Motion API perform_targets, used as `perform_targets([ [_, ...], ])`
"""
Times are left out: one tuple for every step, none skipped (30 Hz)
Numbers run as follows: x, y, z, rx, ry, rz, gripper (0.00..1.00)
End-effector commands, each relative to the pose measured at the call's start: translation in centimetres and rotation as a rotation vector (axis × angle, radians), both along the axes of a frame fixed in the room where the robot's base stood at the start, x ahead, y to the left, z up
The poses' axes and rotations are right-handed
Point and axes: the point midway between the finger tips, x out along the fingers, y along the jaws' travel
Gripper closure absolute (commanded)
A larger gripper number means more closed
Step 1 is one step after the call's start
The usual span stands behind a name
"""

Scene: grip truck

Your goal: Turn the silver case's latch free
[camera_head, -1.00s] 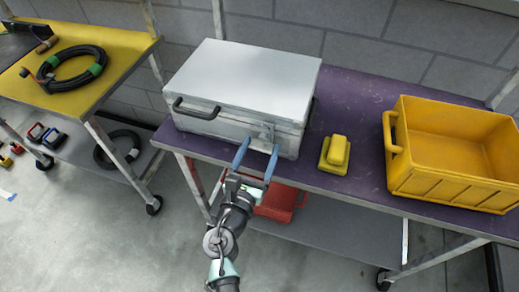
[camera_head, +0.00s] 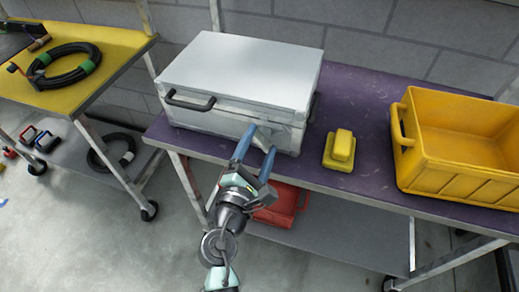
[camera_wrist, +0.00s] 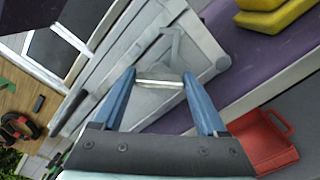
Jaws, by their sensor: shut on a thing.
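The silver case (camera_head: 243,68) sits closed on the purple top of a workbench, with a dark handle (camera_head: 190,103) on its front. Its latch (camera_head: 263,133) is on the front face near the right corner. It also shows in the wrist view as a grey plate with a bright bar (camera_wrist: 160,83) between the fingers. My gripper (camera_head: 257,144) reaches up from the front with two blue fingers, one on each side of the latch, and is shut on it. In the wrist view my gripper (camera_wrist: 160,75) spans the bar. The fingertips partly hide the latch in the head view.
A yellow block (camera_head: 340,149) lies just right of the case. A yellow bin (camera_head: 462,188) stands farther right. A red case (camera_head: 277,206) lies on the lower shelf beneath my gripper. A yellow table (camera_head: 108,53) with coiled cable stands at the left.

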Motion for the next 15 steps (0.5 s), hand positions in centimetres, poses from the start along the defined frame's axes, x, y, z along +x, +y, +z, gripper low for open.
perform_targets([
  [-0.03, 0.04, -0.45, 0.045, -0.014, 0.001, 0.81],
  [-0.03, 0.04, -0.49, 0.072, -0.023, 0.001, 0.81],
  [-0.03, 0.02, -0.5, 0.108, -0.034, 0.001, 0.81],
  [-0.04, 0.01, -0.51, 0.135, -0.043, 0.001, 0.81],
  [-0.04, 0.0, -0.51, 0.162, -0.052, 0.001, 0.81],
  [-0.04, -0.04, -0.54, 0.199, -0.064, -0.001, 0.81],
  [-0.05, -0.05, -0.57, 0.225, -0.072, 0.0, 0.81],
  [-0.05, -0.07, -0.57, 0.251, -0.081, -0.001, 0.81],
  [-0.05, -0.07, -0.57, 0.286, -0.092, -0.001, 0.81],
  [-0.06, -0.07, -0.58, 0.312, -0.101, -0.001, 0.81],
  [-0.05, -0.07, -0.59, 0.335, -0.108, -0.001, 0.81],
  [-0.05, -0.06, -0.61, 0.37, -0.118, 0.0, 0.81],
  [-0.05, -0.06, -0.59, 0.391, -0.126, 0.0, 0.81],
  [-0.05, -0.05, -0.57, 0.414, -0.134, -0.001, 0.81],
  [-0.04, -0.03, -0.57, 0.443, -0.142, 0.0, 0.81],
])
